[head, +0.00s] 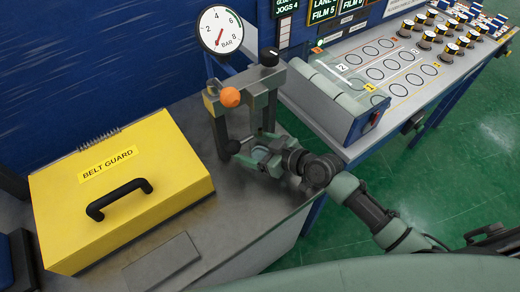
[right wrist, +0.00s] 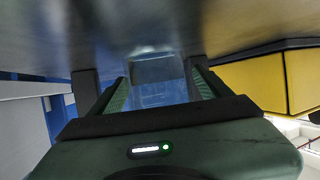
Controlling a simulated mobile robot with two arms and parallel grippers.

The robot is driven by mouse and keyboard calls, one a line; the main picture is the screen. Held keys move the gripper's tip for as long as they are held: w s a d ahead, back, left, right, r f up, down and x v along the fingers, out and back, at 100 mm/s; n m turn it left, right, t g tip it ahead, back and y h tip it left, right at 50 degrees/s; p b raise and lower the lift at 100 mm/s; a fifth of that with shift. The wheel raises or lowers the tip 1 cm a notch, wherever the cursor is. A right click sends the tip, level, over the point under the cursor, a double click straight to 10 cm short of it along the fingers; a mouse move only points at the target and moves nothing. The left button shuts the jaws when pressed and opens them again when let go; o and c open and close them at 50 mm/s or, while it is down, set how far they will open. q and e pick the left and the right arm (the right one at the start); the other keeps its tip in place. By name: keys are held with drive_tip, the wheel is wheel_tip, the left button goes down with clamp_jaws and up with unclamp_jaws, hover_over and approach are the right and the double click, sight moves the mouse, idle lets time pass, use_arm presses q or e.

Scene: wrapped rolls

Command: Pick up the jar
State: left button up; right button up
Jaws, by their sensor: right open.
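A clear, see-through jar (right wrist: 158,88) shows between the fingers of my right gripper in the right wrist view. Its outline is faint, with a greyish band toward its far end. My right gripper (head: 262,157) is open, with one finger on each side of the jar; I cannot tell whether either touches it. In the head view the gripper is low by the metal bench, below the stand, and the jar is hard to make out there. My left gripper is not in view.
A yellow belt guard box (head: 120,185) sits to the left. A pressure gauge (head: 221,30) stands behind.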

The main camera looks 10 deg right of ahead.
drive_tip(key=shift+w, duration=0.1)
drive_tip(key=c, duration=1.5)
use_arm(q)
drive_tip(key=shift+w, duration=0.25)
use_arm(e)
drive_tip(key=shift+c, duration=0.2)
